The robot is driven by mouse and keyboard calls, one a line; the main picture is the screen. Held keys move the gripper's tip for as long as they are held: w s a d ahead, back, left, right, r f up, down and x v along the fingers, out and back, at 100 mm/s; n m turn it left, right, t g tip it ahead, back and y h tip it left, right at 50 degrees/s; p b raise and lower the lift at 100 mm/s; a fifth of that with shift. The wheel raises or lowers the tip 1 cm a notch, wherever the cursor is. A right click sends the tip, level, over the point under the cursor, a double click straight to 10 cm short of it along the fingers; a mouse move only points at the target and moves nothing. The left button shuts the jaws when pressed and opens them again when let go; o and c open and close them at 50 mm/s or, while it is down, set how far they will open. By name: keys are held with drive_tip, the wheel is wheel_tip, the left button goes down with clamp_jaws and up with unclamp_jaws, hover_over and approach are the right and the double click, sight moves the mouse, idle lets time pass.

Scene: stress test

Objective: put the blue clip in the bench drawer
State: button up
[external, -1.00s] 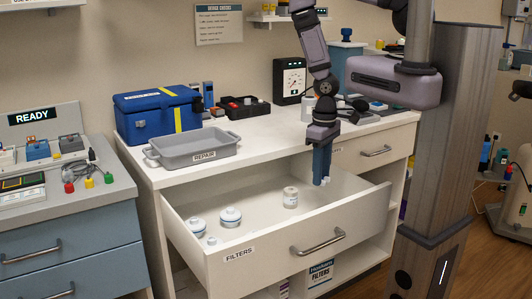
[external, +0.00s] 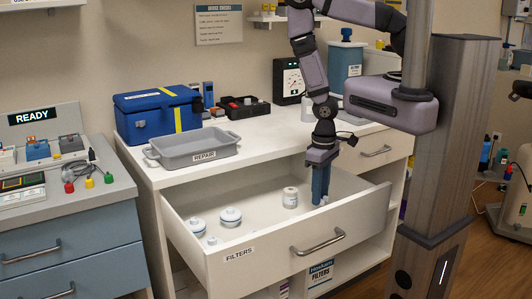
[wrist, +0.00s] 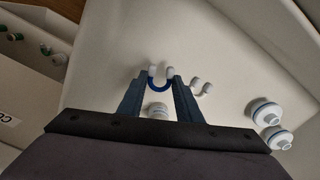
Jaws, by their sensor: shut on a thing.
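The blue clip (wrist: 159,86) shows in the wrist view as a small U-shaped piece between my fingertips. My gripper (external: 320,202) is shut on it, pointing down inside the open bench drawer (external: 268,262), near its right end. The fingertips also show in the wrist view (wrist: 160,77). In the external view the clip cannot be told from the blue fingers. Whether the clip touches the drawer floor cannot be told.
In the drawer, a white canister (external: 290,198) stands left of my gripper, and round white filters (external: 231,217) stand at the left end. A grey tray (external: 192,150) and a blue case (external: 158,112) stand on the bench top. The drawer front has a handle (external: 318,243).

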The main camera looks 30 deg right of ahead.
drive_tip(key=shift+f+b, duration=1.55)
drive_tip(key=shift+f, duration=0.25)
drive_tip(key=shift+f, duration=0.15)
drive_tip(key=o, duration=1.1)
wheel_tip(320, 180, up, 12)
drive_tip(key=p, duration=1)
drive_tip(key=shift+r, duration=0.2)
